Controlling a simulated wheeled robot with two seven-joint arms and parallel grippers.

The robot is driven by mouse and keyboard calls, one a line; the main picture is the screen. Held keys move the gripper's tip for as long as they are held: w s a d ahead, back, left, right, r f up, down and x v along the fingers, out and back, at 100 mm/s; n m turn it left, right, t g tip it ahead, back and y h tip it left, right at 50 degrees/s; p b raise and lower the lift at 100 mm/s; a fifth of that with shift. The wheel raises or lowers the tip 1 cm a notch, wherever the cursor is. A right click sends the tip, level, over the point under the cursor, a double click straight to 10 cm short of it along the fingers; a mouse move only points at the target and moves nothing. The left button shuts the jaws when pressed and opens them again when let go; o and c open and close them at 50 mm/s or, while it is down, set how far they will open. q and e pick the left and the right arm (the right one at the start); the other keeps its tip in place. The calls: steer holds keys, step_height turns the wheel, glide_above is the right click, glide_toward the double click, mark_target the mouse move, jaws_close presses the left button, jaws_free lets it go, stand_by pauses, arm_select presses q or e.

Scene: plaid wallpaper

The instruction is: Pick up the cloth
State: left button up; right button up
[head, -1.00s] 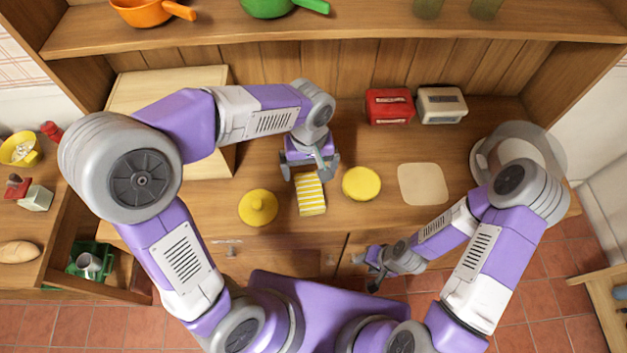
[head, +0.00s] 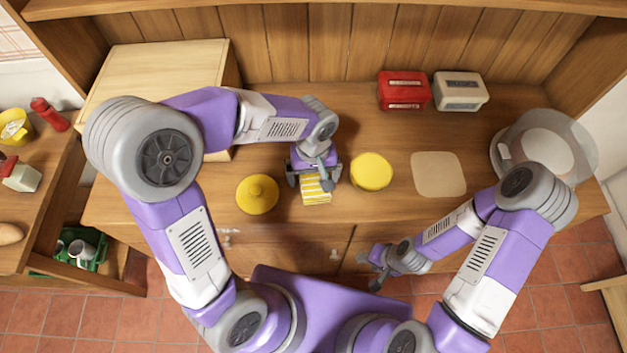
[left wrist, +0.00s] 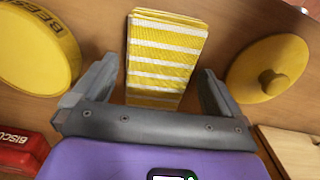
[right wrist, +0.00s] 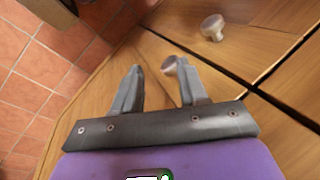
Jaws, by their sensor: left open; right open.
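The cloth (head: 317,196) is yellow with white stripes, folded into a narrow strip, and lies on the wooden counter. In the left wrist view the cloth (left wrist: 165,58) runs between my left gripper's spread fingers. My left gripper (head: 314,182) is open above the cloth's far end, one finger on either side. The head view does not show whether the fingers touch it. My right gripper (head: 376,268) is open and empty, low in front of the cabinet. In the right wrist view, round knobs (right wrist: 212,27) on the wooden front lie beyond its fingers.
A yellow lid with a knob (head: 257,194) lies left of the cloth, and a round yellow tin (head: 371,171) lies right. A beige square mat (head: 438,174), a red box (head: 403,91) and a cream box (head: 460,91) are further right. A wooden box (head: 150,75) stands back left.

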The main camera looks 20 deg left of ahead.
mark_target(314, 177)
arm_select(q)
steer(key=shift+f, duration=0.25)
steer(key=c, duration=1.1)
step_height(314, 177, up, 10)
steer(key=p, duration=0.3)
steer(key=shift+r, duration=0.1)
steer(key=shift+c, duration=0.2)
steer(key=o, duration=0.5)
steer(key=c, duration=0.4)
